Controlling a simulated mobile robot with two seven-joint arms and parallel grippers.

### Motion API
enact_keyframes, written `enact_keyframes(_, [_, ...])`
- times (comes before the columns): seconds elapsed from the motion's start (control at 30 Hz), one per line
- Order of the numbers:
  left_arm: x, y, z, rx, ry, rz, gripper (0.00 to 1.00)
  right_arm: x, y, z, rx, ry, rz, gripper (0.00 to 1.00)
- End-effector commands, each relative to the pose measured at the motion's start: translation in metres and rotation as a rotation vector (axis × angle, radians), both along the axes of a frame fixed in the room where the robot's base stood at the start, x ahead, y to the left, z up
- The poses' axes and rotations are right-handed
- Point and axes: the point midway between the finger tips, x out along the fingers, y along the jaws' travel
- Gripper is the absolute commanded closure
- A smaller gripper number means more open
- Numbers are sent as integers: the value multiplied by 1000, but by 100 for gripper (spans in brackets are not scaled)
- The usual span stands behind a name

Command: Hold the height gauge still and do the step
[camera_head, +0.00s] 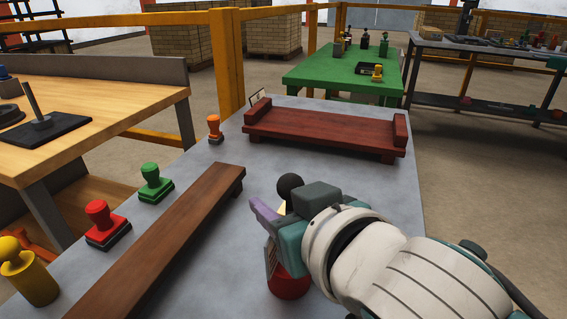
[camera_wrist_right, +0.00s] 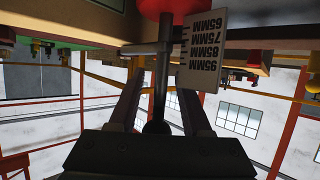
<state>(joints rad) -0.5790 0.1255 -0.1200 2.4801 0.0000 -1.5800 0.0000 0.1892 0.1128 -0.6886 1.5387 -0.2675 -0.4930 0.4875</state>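The height gauge shows a red base (camera_head: 288,286) and a black ball knob (camera_head: 290,185) in the head view, partly hidden by my right gripper (camera_head: 273,212). In the right wrist view its dark rod (camera_wrist_right: 161,85) stands between the two fingers of my right gripper (camera_wrist_right: 160,90), with a visible gap on each side. The fingers look open around the rod. A white scale plate (camera_wrist_right: 203,50), with marks such as 65MM to 95MM, hangs upside down in that view beside the rod. My left gripper is not in view.
On the grey table (camera_head: 340,180) are a long brown plank (camera_head: 165,245), a red-brown press tray (camera_head: 325,128), and orange (camera_head: 214,128), green (camera_head: 150,180), red (camera_head: 103,225) and yellow (camera_head: 25,270) handled pieces. A green table (camera_head: 335,75) stands behind. The table's right part is clear.

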Motion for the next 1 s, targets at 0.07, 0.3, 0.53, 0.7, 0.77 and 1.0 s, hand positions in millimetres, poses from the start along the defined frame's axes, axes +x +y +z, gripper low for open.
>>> enact_keyframes(0.07, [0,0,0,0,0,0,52,0,0,0,0,0,0,61])
enact_keyframes(0.3, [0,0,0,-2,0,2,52,0,0,0,-1,1,-1,88])
enact_keyframes(0.53, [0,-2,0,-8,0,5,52,0,0,0,-1,1,-1,100])
enact_keyframes(0.7, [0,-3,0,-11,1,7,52,0,0,0,-1,1,-1,100])
enact_keyframes(0.77, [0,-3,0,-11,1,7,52,0,0,0,-1,1,-1,100])
enact_keyframes(1.0, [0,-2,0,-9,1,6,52,0,0,0,-1,1,-1,100])
